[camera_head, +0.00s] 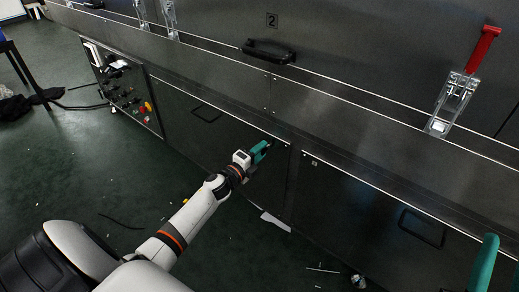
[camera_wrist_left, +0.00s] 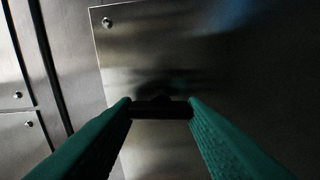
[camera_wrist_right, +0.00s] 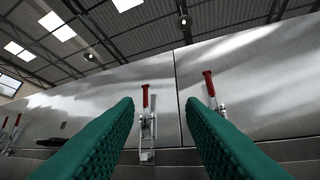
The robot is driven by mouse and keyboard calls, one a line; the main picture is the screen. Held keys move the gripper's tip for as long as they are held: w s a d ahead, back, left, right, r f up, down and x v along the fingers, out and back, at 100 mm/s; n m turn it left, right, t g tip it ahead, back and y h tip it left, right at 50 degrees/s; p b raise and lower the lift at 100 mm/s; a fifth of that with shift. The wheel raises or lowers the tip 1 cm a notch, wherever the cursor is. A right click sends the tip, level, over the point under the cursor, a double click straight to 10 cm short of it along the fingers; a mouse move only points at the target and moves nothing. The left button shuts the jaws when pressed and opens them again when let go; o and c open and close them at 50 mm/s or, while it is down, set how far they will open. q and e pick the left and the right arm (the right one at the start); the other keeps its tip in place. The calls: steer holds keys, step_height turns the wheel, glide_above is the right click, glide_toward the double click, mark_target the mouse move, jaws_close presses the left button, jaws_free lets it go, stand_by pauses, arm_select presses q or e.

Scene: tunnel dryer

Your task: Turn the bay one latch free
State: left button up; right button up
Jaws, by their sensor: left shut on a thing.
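In the left wrist view a small dark latch bar (camera_wrist_left: 160,110) lies across between the two green fingertips, against a metal panel. My left gripper (camera_head: 267,147) is shut on it, at the upper right of a dark lower panel (camera_head: 215,130) in the head view. There the fingers mostly hide the latch, and its turn angle is hard to tell. My right gripper (camera_wrist_right: 163,108) is open, its two green fingers well apart with nothing between them. In the head view only a green finger of it shows at the lower right edge.
A red-handled toggle clamp (camera_head: 458,95) stands on the upper ledge at the right. A black handle (camera_head: 268,51) sits below the "2" label. Another lower panel with a handle (camera_head: 422,228) is at the right. A control panel (camera_head: 125,85) is at the left. Small litter lies on the green floor.

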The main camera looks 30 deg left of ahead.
arm_select(q)
steer(key=shift+n, duration=0.7)
arm_select(e)
steer(key=shift+w+f+g+h, duration=0.4)
steer(key=shift+w+f+g, duration=0.45)
steer(key=shift+f, duration=0.1)
arm_select(q)
steer(key=o, duration=1)
arm_select(e)
steer(key=shift+a, duration=0.1)
arm_select(q)
steer(key=shift+s+p, duration=0.1)
steer(key=shift+p, duration=0.2)
steer(key=s+a+p, duration=0.1)
steer(key=s+p, duration=0.2)
steer(key=s, duration=0.8)
steer(key=shift+s, duration=0.4)
arm_select(e)
step_height(320, 180, down, 10)
steer(key=w+d+g+h, duration=0.1)
steer(key=w+g+h, duration=0.1)
steer(key=g, duration=0.5)
steer(key=shift+w+g+h, duration=0.2)
steer(key=shift+g+h, duration=0.15)
steer(key=shift+h, duration=0.05)
